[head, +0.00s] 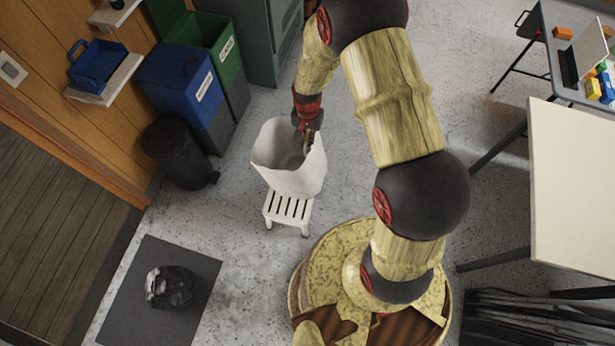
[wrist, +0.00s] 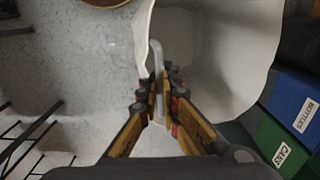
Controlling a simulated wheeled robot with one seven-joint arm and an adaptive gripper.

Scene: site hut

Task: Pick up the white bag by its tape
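The white bag (head: 290,171) stands with its mouth open on a small white stool. It shows in the wrist view (wrist: 220,60) as a pale wall and a wide opening on the right. A narrow pale strip, which looks like its tape (wrist: 158,60), rises at the rim. My gripper (head: 306,138) is at the bag's right rim in the head view. In the wrist view my gripper (wrist: 161,84) has its fingers close together, one on each side of the strip. A small gap shows between them. I cannot tell whether they press on the strip.
The white slatted stool (head: 289,207) is under the bag. A black bin (head: 177,153), a blue bin (head: 180,82) and a green bin (head: 222,47) stand left and behind. A dark bag (head: 169,287) lies on a dark mat (head: 130,300). A pale table (head: 575,190) is at right.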

